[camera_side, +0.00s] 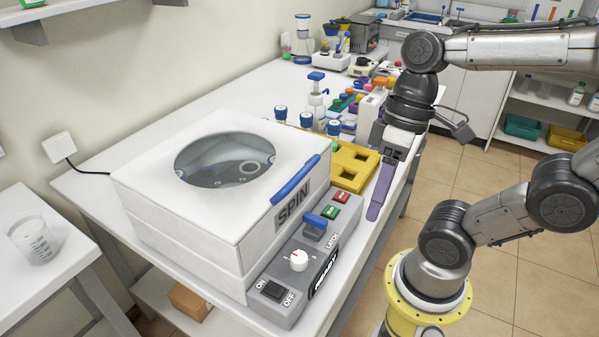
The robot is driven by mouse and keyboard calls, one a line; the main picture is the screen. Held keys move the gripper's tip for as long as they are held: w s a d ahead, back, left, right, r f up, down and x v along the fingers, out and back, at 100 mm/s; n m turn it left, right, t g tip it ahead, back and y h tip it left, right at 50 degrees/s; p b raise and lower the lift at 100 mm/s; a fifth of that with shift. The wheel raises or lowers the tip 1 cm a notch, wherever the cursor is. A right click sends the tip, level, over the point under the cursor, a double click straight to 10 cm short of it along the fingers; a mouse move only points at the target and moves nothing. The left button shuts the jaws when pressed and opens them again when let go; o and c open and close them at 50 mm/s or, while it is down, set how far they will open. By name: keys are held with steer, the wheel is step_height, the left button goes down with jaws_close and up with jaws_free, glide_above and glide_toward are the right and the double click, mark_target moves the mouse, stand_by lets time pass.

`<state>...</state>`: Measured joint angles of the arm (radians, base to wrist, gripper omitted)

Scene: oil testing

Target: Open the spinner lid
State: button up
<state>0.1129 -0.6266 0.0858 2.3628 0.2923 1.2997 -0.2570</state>
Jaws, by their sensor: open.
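The spinner is a white box with its lid (150,178) down flat on top. The lid has a round dark window (225,160) and a blue handle (295,180) along its right edge, above the "SPIN" label. The grey control panel (290,275) in front carries a white knob, a blue latch lever (316,221), green and red buttons and an ON/OFF switch. My gripper (388,163) hangs to the right of the spinner, pointing down near the table's right edge, apart from the lid. It is open; its fingertips are hard to make out.
A flat purple strip (380,192) shows just below my gripper. A yellow rack (352,166) and blue-capped bottles (306,119) stand behind the spinner's right side. More bottles and equipment crowd the far table. A beaker (34,240) stands on a side table at left.

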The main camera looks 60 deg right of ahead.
step_height(320, 180, up, 2)
steer(key=w+a+m+g+y, duration=0.1)
steer(key=w+m+g+y, duration=0.1)
steer(key=g+y, duration=0.15)
steer(key=m+t+y, duration=0.8)
steer(key=m, duration=0.1)
glide_toward(309, 168)
steer(key=x, duration=1.1)
steer(key=shift+w+a+f, duration=0.1)
steer(key=shift+a, duration=0.3)
jaws_close()
